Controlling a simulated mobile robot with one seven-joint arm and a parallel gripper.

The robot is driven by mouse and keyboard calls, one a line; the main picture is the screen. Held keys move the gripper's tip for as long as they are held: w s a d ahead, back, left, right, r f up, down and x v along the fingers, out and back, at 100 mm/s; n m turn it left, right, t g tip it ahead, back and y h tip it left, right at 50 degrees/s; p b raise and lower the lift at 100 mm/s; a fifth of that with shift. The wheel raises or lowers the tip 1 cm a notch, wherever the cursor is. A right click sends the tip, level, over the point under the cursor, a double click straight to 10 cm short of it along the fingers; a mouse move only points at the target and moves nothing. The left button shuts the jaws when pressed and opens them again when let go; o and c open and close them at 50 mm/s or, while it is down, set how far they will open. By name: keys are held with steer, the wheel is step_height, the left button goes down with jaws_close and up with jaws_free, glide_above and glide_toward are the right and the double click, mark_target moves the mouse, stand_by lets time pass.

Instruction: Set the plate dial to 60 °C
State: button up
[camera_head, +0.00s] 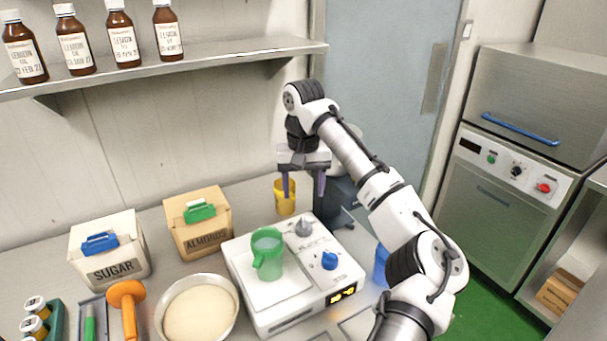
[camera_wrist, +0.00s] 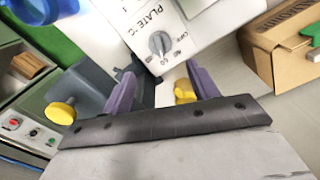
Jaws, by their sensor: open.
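The hot plate unit (camera_head: 262,302) stands on the bench with a white top and a yellow lit display (camera_head: 341,294) on its front. Its grey plate dial (camera_head: 303,228) is at the back of the control panel, and a blue dial (camera_head: 329,260) is nearer the front. In the wrist view the grey dial (camera_wrist: 160,43) sits beside the printed words "PLATE °C"; its exact setting is too small to read. My gripper (camera_head: 302,193) is open and empty, pointing down above and behind the grey dial. In the wrist view the dial lies just beyond the gap between my fingers (camera_wrist: 160,76), not touched.
A green jug (camera_head: 267,254) stands on the plate. Almonds (camera_head: 198,222) and sugar (camera_head: 108,250) boxes and a bowl (camera_head: 197,311) stand to the left. A bottle shelf (camera_head: 200,62) is above.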

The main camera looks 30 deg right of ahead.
steer(key=shift+r, duration=2)
steer(key=shift+s+f, duration=0.1)
